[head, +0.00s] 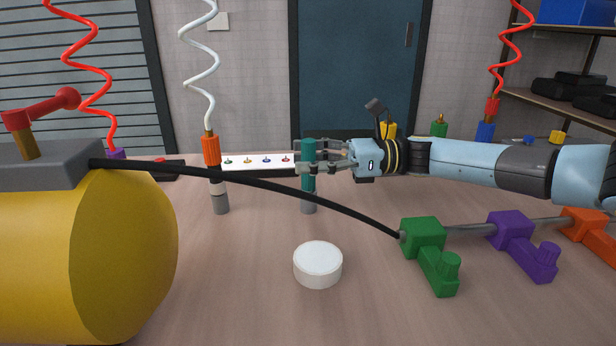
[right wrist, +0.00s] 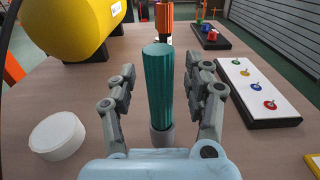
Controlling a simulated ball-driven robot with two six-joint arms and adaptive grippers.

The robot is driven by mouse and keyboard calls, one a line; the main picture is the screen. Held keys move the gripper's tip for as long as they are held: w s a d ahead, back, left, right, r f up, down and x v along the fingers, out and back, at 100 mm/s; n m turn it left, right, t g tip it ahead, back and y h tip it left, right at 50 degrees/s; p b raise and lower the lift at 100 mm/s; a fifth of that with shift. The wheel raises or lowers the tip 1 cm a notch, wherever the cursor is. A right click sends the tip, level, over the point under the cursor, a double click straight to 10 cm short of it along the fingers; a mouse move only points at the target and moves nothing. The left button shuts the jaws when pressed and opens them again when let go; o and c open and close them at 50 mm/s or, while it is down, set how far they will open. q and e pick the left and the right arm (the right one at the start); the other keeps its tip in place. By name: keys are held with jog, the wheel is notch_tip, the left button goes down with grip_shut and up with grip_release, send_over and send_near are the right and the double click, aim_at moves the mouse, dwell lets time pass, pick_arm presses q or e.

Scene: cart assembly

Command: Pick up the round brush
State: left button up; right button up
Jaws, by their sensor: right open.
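A teal ridged cylinder (head: 309,183), which looks like the round brush, stands upright on a grey foot near the middle of the table. It also shows in the right wrist view (right wrist: 159,92), centred between my fingers. My right gripper (head: 302,157) reaches in from the right and is open, with one finger on each side of the teal cylinder. In the right wrist view there are gaps between the cylinder and both fingers. My left gripper is not in view.
A white round puck (head: 318,262) lies in front of the cylinder. A yellow tank (head: 110,250) fills the left, and a black hose (head: 330,205) runs to a green valve block (head: 424,238). An orange tool (head: 210,150) stands left, by a white panel (head: 256,161) with coloured pegs.

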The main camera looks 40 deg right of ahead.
grip_shut()
dwell(0.3)
dwell(0.3)
